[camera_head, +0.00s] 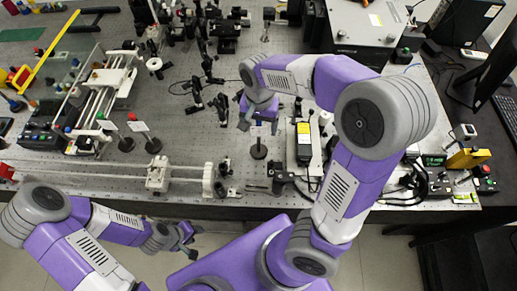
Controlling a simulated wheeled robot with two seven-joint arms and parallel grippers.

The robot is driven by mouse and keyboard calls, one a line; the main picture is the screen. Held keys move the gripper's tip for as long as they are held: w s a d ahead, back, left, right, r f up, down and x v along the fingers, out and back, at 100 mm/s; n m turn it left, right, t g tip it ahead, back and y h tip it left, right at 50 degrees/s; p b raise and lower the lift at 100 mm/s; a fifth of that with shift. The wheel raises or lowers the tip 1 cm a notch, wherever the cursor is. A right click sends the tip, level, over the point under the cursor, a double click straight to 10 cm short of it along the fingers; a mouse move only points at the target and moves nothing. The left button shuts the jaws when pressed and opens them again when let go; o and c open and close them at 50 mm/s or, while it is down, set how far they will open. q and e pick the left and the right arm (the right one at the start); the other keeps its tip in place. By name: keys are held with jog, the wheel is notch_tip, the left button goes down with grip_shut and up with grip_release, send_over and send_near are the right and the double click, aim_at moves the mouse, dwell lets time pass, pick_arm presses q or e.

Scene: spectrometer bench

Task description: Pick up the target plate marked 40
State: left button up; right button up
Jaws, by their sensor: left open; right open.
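Two small white plates on posts with round black bases stand left of centre on the bench: one white plate (107,125) and another white plate (139,126). A third round black base with a post (259,151) stands at the centre, just below my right gripper; what sits on top of it is hidden by the gripper. I cannot read any number, so I cannot tell which plate is marked 40. My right gripper (259,125) is open, pointing down over that post. My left gripper (190,240) is open and empty, in front of the bench edge.
A white rail (110,180) with a carriage runs along the bench's front left. A black and yellow device (304,140) stands close right of the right gripper. Black optical mounts (200,95) stand behind it. A large grey box (368,25) is at the back.

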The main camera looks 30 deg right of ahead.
jog(key=shift+f, duration=0.4)
jog(key=shift+c, duration=0.3)
grip_shut()
